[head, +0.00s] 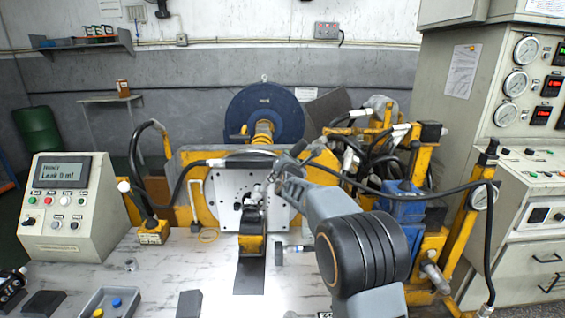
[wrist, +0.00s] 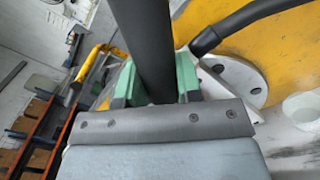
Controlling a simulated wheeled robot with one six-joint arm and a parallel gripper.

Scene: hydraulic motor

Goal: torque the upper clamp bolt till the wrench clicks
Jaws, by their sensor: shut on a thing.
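My gripper (wrist: 157,76) has green fingers closed on both sides of a thick black round bar, which looks like the handle of the wrench (wrist: 147,35). The bar runs up out of the wrist view, so its far end is hidden. In the head view my gripper (head: 279,177) is in front of the upper right part of a pale mounting plate (head: 225,187). A small metal motor (head: 251,216) sits at the plate above a yellow and black block. The upper clamp bolt is too small or hidden to make out.
Black hoses (head: 400,195) arch across both sides of the plate. Yellow stands and a blue unit (head: 400,205) crowd the right. A grey control box (head: 70,207) reading "Leak 0 ml" stands left. A grey tray (head: 118,297) with small caps lies on the front left of the bench (head: 155,275).

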